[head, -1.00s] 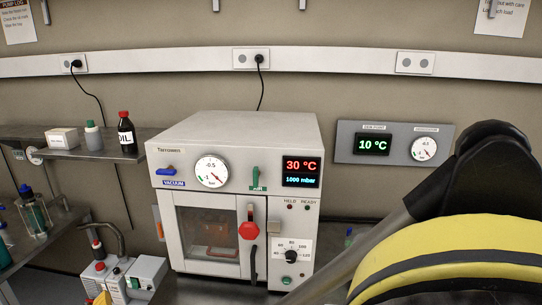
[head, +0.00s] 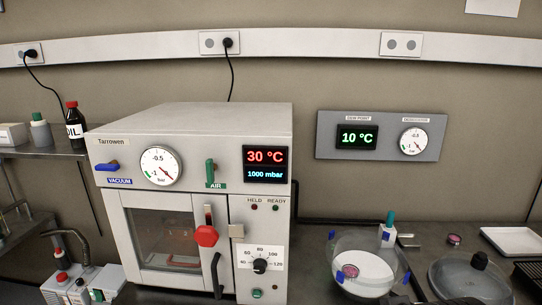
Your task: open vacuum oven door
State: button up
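The vacuum oven (head: 190,122) is a white box on the bench, left of centre in the head view. Its door (head: 183,282) has a dark window (head: 165,238) and looks closed. A red knob (head: 206,236) sits near the door's right edge, with a black curved handle (head: 216,272) below it. The display (head: 265,164) reads 30 °C and 1000 mbar. The dial gauge (head: 160,166) sits between the blue VACUUM lever (head: 107,167) and the upright green AIR lever (head: 210,172). My gripper is not in view.
Right of the oven stand a round glass vessel (head: 343,247), a dark-knobbed lid (head: 450,278) and a white tray (head: 508,240). A shelf with bottles (head: 75,125) and a pump (head: 80,285) are at left. A dew point panel (head: 325,147) hangs behind.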

aim_at(216, 273)
jog(key=k+j+u, duration=0.45)
jog(key=k+j, duration=0.45)
